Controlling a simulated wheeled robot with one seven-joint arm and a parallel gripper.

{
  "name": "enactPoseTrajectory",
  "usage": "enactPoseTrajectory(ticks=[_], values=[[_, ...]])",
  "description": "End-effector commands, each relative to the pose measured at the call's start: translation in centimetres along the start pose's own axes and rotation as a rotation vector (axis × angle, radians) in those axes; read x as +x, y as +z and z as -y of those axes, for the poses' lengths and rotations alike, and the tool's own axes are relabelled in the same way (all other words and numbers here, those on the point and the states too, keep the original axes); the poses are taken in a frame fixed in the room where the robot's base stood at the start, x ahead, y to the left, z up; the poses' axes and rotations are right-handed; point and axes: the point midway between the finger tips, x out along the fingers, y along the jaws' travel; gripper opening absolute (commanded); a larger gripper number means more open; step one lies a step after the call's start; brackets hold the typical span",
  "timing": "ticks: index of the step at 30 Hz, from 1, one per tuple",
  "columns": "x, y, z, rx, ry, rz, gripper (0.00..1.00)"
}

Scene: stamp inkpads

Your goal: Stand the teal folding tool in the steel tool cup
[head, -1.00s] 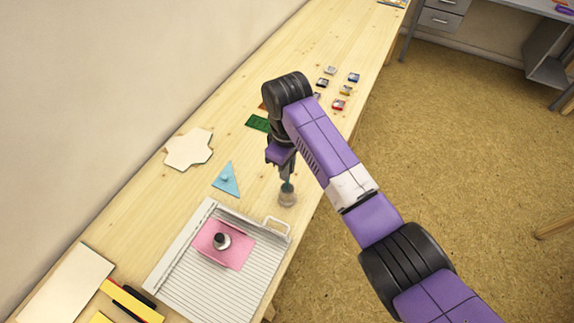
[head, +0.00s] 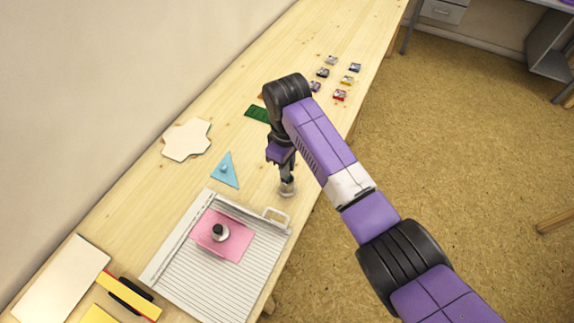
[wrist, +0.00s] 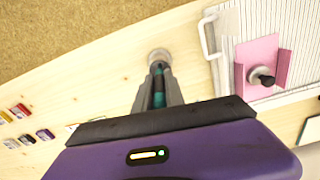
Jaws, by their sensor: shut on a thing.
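The steel tool cup (head: 287,191) stands near the table's front edge, just right of the trimmer board; its rim also shows in the wrist view (wrist: 159,54). My gripper (head: 285,179) points down right over the cup, its fingertips close to the rim. It is shut on the teal folding tool (wrist: 158,90), which shows between the fingers in the wrist view, in line with the cup. The tool's lower end is hidden, so I cannot tell how deep it sits in the cup. In the head view the fingers hide the tool.
A ribbed trimmer board (head: 195,289) with a wire handle lies left of the cup, with a pink sheet (head: 238,243) and a black-knobbed stamp (head: 219,232) on it. A blue triangle (head: 225,170) lies behind. Several inkpads (head: 340,95) lie further along the table.

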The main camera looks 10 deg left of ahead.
Motion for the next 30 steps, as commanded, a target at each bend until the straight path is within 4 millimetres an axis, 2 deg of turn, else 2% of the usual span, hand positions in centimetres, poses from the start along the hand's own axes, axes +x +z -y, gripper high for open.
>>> enactPoseTrajectory(ticks=[1,4,5,14,17,30], values=[[0.0,0.0,0.0,0.000,0.000,0.000,0.16],[0.0,0.0,0.0,0.000,0.000,0.000,0.36],[0.0,0.0,0.0,0.000,0.000,0.000,0.40],[-0.1,0.0,0.0,0.000,0.000,0.000,0.40],[-0.7,0.0,0.0,0.000,0.000,-0.001,0.40],[-7.0,-0.1,0.0,0.000,0.000,-0.002,0.40]])
